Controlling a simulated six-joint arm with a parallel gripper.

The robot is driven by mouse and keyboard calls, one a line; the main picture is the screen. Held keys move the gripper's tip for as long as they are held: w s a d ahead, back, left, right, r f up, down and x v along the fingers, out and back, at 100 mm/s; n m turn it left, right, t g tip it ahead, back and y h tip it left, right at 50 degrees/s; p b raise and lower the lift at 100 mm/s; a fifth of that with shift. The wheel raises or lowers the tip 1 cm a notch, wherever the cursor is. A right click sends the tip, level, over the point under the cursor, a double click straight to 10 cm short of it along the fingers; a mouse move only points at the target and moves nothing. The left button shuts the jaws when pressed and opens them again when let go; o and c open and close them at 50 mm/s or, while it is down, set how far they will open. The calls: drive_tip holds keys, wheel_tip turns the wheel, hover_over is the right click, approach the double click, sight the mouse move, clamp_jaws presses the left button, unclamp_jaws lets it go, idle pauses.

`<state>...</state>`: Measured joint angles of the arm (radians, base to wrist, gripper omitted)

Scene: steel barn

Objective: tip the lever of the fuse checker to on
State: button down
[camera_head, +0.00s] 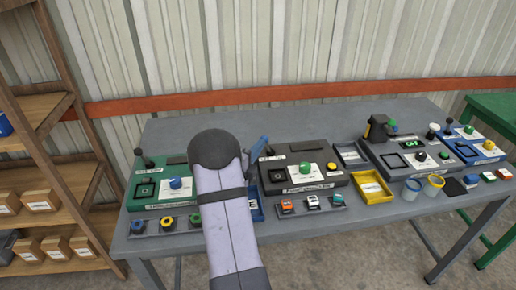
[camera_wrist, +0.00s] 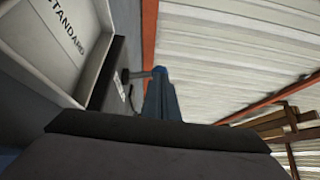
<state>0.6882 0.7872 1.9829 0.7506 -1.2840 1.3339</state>
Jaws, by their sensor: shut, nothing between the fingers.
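A dark station (camera_head: 335,181) sits mid-table, with a green button on a white plate, a yellow button and a front label too small to read surely; I take it for the fuse checker. My gripper (camera_head: 261,145) is at its back left corner, blue fingers shut and empty. In the wrist view, a short dark lever (camera_wrist: 134,74) sticks out right beside the tips of my gripper (camera_wrist: 160,74); I cannot tell whether they touch. A light plate reading "STANDARD" (camera_wrist: 62,30) lies to the left.
A green station (camera_head: 137,187) with an upright black lever (camera_head: 145,159) stands left of my arm. A grey station (camera_head: 398,150), a yellow tray (camera_head: 372,197) and cups stand to the right. Small coloured parts line the front. A corrugated wall is behind the table.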

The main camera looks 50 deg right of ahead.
drive_tip(key=shift+s+d+r, duration=0.1)
drive_tip(key=shift+s+d, duration=0.05)
drive_tip(key=shift+r+m, duration=0.1)
drive_tip(key=shift+m, duration=0.2)
drive_tip(key=shift+s+d+r+m+y+b, duration=0.25)
drive_tip(key=shift+s+d+m+y+b, duration=0.15)
drive_tip(key=shift+m+y+b, duration=0.15)
drive_tip(key=shift+s+d+r+m+y+b, duration=0.2)
drive_tip(key=shift+s+d+m+y+b, duration=0.15)
drive_tip(key=shift+s+m+y+b, duration=0.15)
drive_tip(key=shift+s+d+r+m+y+b, duration=0.15)
drive_tip(key=shift+s+d+m+y+b, duration=0.55)
drive_tip(key=shift+m+b, duration=0.4)
drive_tip(key=shift+s+d+t+b, duration=0.15)
drive_tip(key=shift+d+t+b, duration=0.15)
drive_tip(key=shift+b, duration=0.4)
drive_tip(key=shift+s+d, duration=0.1)
drive_tip(key=shift+r, duration=0.15)
drive_tip(key=shift+r+p, duration=0.4)
drive_tip(key=shift+r, duration=0.35)
